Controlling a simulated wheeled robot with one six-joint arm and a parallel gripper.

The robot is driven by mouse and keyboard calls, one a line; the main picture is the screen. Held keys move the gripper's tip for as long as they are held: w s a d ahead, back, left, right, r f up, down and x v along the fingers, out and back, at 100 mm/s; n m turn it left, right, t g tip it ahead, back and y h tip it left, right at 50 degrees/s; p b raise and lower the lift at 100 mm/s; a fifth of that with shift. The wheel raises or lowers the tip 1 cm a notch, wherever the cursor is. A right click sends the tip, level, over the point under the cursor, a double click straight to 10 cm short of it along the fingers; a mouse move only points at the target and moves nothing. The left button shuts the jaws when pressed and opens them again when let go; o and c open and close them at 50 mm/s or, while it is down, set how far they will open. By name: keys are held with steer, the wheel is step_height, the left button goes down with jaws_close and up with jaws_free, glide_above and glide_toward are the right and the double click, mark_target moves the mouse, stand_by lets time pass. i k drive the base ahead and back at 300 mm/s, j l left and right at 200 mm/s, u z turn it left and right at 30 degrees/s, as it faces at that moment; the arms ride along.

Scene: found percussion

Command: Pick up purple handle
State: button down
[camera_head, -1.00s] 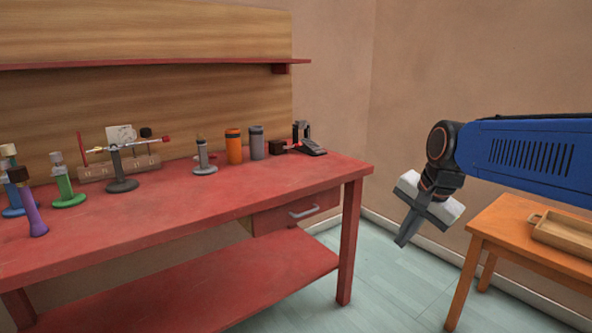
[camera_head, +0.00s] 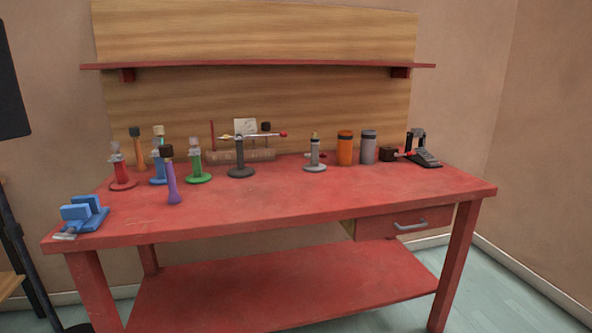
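The purple handle (camera_head: 173,186) stands upright on the red workbench (camera_head: 330,202), left of the middle and near the front of a group of coloured pieces. It is a slim purple shaft that flares at the foot, with a dark brown block on top. Nothing touches it that I can make out. My gripper is out of view now, so its place relative to the handle and its opening do not show.
Red (camera_head: 122,172), blue (camera_head: 158,170) and green (camera_head: 195,165) stands are close around the handle. A blue vise (camera_head: 84,214) sits at the front left corner. Grey and orange canisters (camera_head: 345,148) stand at the back right. The front middle of the bench is clear.

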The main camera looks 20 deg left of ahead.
mark_target(174, 197)
steer(key=u, duration=1.7)
